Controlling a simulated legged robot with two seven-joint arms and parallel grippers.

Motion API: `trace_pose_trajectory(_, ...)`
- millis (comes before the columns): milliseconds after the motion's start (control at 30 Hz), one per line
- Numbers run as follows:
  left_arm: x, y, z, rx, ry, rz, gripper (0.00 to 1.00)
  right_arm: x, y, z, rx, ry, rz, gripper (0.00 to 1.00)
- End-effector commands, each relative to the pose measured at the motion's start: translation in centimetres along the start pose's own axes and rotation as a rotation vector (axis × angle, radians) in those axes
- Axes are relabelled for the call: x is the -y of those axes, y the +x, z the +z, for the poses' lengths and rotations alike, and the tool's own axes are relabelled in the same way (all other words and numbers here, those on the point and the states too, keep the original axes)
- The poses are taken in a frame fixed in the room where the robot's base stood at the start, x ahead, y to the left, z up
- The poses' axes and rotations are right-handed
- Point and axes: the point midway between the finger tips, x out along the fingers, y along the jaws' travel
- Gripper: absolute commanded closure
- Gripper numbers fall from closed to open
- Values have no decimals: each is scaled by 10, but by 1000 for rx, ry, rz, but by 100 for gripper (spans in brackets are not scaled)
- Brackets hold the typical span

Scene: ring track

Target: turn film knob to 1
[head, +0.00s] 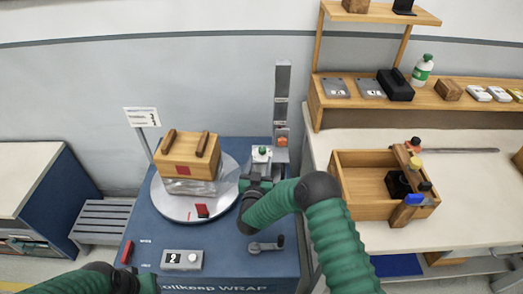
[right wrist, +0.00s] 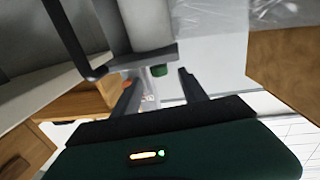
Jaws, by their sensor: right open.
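The blue wrapping machine (head: 225,262) stands in the middle of the head view. A small green knob (head: 262,149) sits on a white carriage (head: 261,158) beside the mast; its setting is too small to read. My right gripper (head: 257,178) is just in front of it. In the right wrist view the green knob (right wrist: 160,70) shows between the spread fingers of my right gripper (right wrist: 160,92), apart from them. A grey control panel (head: 182,260) with a small dial and a label is on the machine's front. My left gripper (head: 130,281) is low at the left, its fingers unclear.
A wooden box (head: 187,157) with clear film around its base sits on the round turntable (head: 165,205). The grey mast (head: 282,100) rises behind the carriage. A crank handle (head: 266,245) is on the machine's front right. A workbench (head: 460,215) with a wooden tray (head: 360,207) stands at right.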

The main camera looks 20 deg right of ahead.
Motion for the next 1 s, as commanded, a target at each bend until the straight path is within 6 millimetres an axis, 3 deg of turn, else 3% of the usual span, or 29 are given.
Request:
trace_pose_trajectory(100,0,4,1,0,0,0,64,-1,30,1,-3,2,4,50)
trace_pose_trajectory(300,0,7,2,0,0,0,64,0,61,0,-1,1,1,50)
trace_pose_trajectory(633,0,7,2,0,0,0,64,0,67,0,0,0,-1,50)
trace_pose_trajectory(1000,0,7,2,0,0,0,64,0,67,0,0,0,-1,98)
